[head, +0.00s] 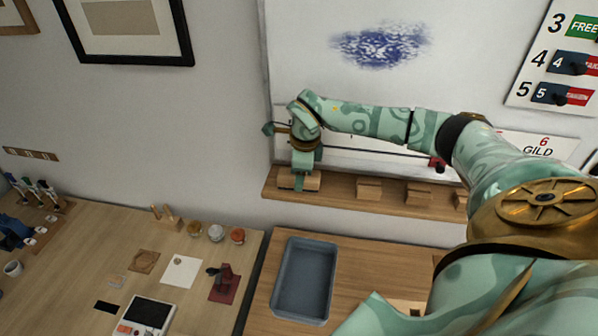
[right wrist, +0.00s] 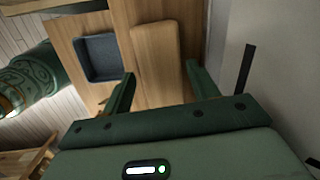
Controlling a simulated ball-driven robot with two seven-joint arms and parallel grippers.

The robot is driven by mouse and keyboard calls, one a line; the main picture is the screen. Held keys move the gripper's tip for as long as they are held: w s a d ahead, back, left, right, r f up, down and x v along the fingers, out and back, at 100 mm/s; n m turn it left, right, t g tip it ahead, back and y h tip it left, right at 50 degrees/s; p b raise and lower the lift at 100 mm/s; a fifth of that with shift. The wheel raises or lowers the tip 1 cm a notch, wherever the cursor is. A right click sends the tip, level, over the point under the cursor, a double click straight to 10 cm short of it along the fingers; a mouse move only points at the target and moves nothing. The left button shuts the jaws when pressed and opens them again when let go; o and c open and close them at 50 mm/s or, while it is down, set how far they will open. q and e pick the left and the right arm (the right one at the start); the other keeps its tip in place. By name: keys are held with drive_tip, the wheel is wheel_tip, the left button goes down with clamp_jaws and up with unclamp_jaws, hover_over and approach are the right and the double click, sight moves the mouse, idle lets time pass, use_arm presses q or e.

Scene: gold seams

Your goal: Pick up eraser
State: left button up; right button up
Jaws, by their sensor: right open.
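The eraser, a light wooden block with rounded edges (head: 313,182), lies at the left end of the wooden ledge (head: 340,193) under the whiteboard (head: 310,40). My right gripper (head: 299,178) points down at it and partly hides it. In the right wrist view the eraser (right wrist: 157,50) lies between the two open fingers of the right gripper (right wrist: 160,72). The fingers are apart, and I see no clear grip on it. Whether they touch its sides I cannot tell. My left gripper is in neither view.
Several similar wooden blocks (head: 368,189) sit farther right along the ledge. A blue-grey tray (head: 277,290) stands on the table below.

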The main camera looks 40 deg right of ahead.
drive_tip(key=shift+w+f, duration=0.15)
drive_tip(key=shift+f, duration=0.4)
drive_tip(key=c, duration=0.8)
